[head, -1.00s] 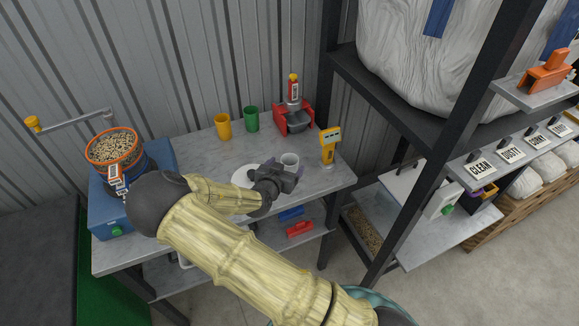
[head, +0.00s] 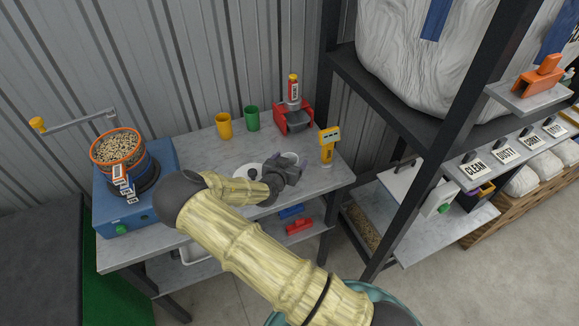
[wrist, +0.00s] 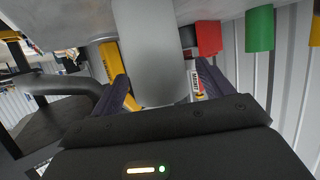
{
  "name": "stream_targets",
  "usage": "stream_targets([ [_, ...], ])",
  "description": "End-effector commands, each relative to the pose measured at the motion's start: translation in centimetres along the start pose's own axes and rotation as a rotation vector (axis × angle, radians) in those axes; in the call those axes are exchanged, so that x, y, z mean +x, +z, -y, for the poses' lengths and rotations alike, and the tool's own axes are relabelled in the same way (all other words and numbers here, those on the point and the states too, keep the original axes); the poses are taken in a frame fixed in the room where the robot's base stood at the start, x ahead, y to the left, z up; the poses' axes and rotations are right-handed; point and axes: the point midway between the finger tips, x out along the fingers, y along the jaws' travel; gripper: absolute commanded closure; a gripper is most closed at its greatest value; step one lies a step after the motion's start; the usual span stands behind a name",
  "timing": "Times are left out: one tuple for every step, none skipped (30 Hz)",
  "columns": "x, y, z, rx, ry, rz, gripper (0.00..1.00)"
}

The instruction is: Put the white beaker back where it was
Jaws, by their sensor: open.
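The white beaker (head: 292,156) stands on the grey bench top (head: 200,157), left of the yellow handheld device, in the head view. My gripper (head: 292,167) is at its near side and hides its lower part. In the wrist view the beaker (wrist: 150,50) fills the space between the fingers of my gripper (wrist: 163,88). The fingers are open, one on either side of it. I cannot tell whether either finger touches it.
A yellow cup (head: 224,126), a green cup (head: 252,118) and a red holder (head: 293,118) stand along the back. The yellow device (head: 328,146) is close on the right. A white disc (head: 243,171) lies left of my gripper. A blue machine (head: 125,210) stands at left.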

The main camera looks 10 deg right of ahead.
Motion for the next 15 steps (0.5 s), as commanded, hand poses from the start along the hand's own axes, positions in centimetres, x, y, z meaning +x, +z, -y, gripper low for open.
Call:
stream_targets([
  [0.0,0.03,-0.01,0.0,0.0,0.0,0.21],
  [0.0,0.03,-0.01,0.0,0.0,0.0,0.21],
  [0.0,0.02,-0.02,0.0,0.0,0.0,0.21],
  [0.01,0.02,-0.03,0.0,0.0,0.0,0.21],
  [0.01,0.02,-0.03,0.0,0.001,0.0,0.21],
  [0.01,0.01,-0.04,0.0,0.001,0.0,0.21],
  [0.01,0.01,-0.04,0.001,0.001,0.0,0.21],
  [0.01,0.01,-0.04,0.001,0.001,0.0,0.21],
  [0.01,0.01,-0.05,0.001,0.001,0.0,0.21],
  [0.01,0.0,-0.05,0.001,0.001,0.0,0.21],
  [0.01,0.0,-0.06,0.001,0.001,0.0,0.21],
  [0.02,0.0,-0.07,0.001,0.001,0.0,0.21],
  [0.02,-0.01,-0.08,0.001,0.001,0.0,0.25],
  [0.03,-0.01,-0.09,0.001,0.002,0.0,0.31],
  [0.04,-0.02,-0.11,0.001,0.002,0.0,0.38],
])
